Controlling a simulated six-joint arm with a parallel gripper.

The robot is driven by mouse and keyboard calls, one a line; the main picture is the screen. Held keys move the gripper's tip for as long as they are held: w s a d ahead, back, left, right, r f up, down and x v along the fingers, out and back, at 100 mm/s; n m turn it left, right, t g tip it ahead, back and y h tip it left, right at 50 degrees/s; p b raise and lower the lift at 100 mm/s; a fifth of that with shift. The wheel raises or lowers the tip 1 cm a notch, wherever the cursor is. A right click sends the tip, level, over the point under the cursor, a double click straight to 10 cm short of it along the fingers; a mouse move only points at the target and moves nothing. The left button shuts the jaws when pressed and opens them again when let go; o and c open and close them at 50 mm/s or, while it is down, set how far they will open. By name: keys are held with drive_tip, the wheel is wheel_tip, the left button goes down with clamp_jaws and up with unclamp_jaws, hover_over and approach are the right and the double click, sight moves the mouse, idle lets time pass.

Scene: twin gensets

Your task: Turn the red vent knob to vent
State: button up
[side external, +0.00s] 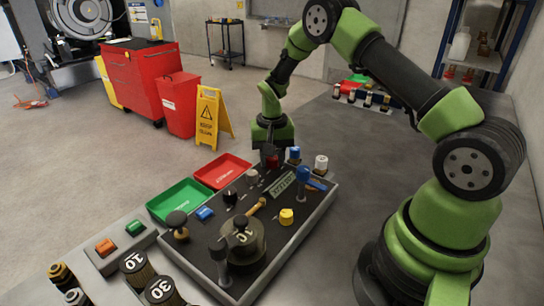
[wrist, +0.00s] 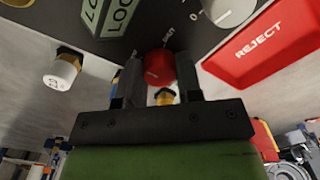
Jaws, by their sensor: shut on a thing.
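The red vent knob (wrist: 158,66) shows in the wrist view between the two dark fingers of my gripper (wrist: 159,78), which is shut on it. A pale mark shows on the knob's face, and small white lettering that looks like SHUT is printed on the dark panel (wrist: 180,48) beside it. In the side external view my gripper (side external: 270,153) points down at the far edge of the panel, and the red knob (side external: 272,162) is partly hidden by the fingers. The knob's exact angle is hard to read.
Around the knob stand a blue knob (side external: 294,153), a white knob (side external: 321,162), a blue lever (side external: 304,173) and a grey knob (side external: 252,176). A red REJECT tray (side external: 222,170) and a green tray (side external: 178,200) lie along the panel's left side.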

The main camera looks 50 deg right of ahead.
drive_tip(key=n, duration=0.4)
drive_tip(key=shift+n, duration=0.3)
idle(0.5)
drive_tip(key=o, duration=0.9)
drive_tip(key=shift+o, duration=0.2)
wheel_tip(320, 180, up, 10)
drive_tip(key=shift+r, duration=0.1)
